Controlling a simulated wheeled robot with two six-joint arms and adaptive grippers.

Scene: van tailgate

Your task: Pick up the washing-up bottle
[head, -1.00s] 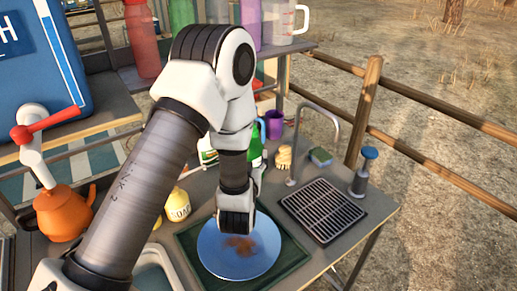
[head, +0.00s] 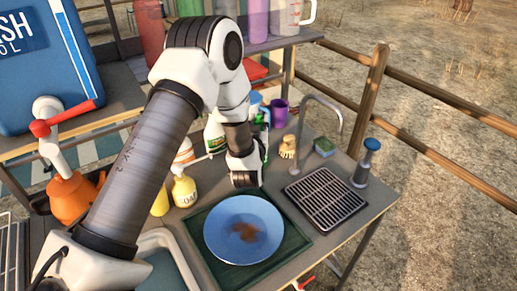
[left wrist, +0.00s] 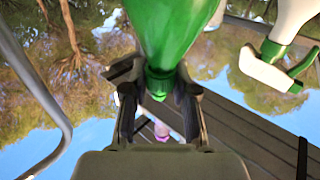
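The green washing-up bottle (left wrist: 172,35) fills the upper middle of the left wrist view, where the scene looks upside down. Its narrow neck and cap point down the picture, between the two fingers of my left gripper (left wrist: 160,95). The fingers stand apart on either side of the neck; a firm grip is not visible. In the head view my left gripper (head: 245,180) is low over the counter behind the plate, and the bottle is mostly hidden behind it, with only a thin green strip (head: 264,150) showing. My right gripper is not in view.
A blue plate (head: 227,245) with a brown stain lies on a green mat (head: 283,255) in front. A white spray bottle (head: 214,137) and yellow soap bottle (head: 185,192) stand left; a brush (head: 288,147), purple mug (head: 279,113), curved tap (head: 338,115) and drain rack (head: 325,198) are right.

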